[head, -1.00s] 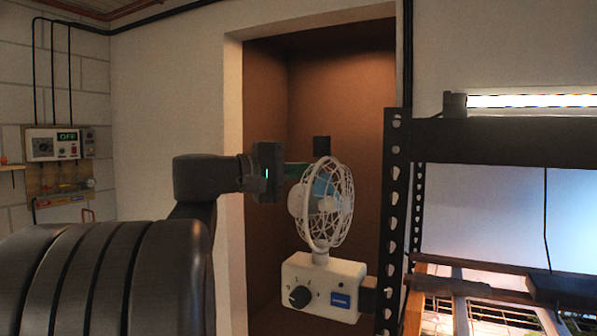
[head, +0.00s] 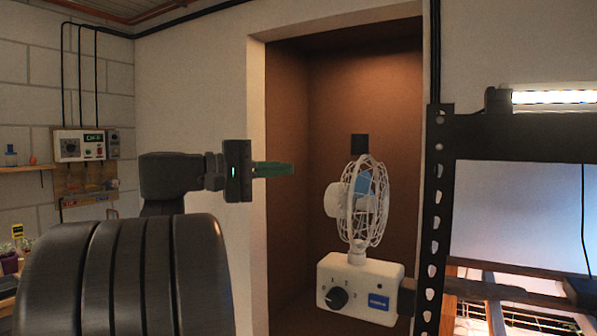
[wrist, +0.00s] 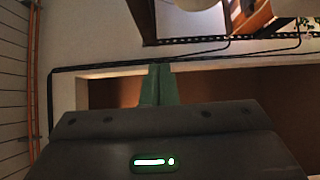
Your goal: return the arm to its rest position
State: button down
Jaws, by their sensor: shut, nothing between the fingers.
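My gripper (head: 273,169) is raised in front of the wall recess, its green fingers shut with nothing between them and pointing right. In the wrist view the closed green fingers (wrist: 159,84) extend past the dark gripper body. A white caged fan (head: 364,200) on a white control box (head: 357,288) with a black knob stands to the right of the fingertips in the head view. A gap shows between fingertips and fan cage in the picture.
A black perforated rack post (head: 436,215) stands right of the fan, with a lit lamp (head: 556,97) above. A wall control panel (head: 82,145) and a wooden shelf (head: 28,168) are at the left. Potted plants (head: 10,262) show at the lower left.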

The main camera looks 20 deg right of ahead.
jog(key=shift+w+a, duration=0.1)
jog(key=shift+a, duration=0.45)
jog(key=shift+d, duration=0.15)
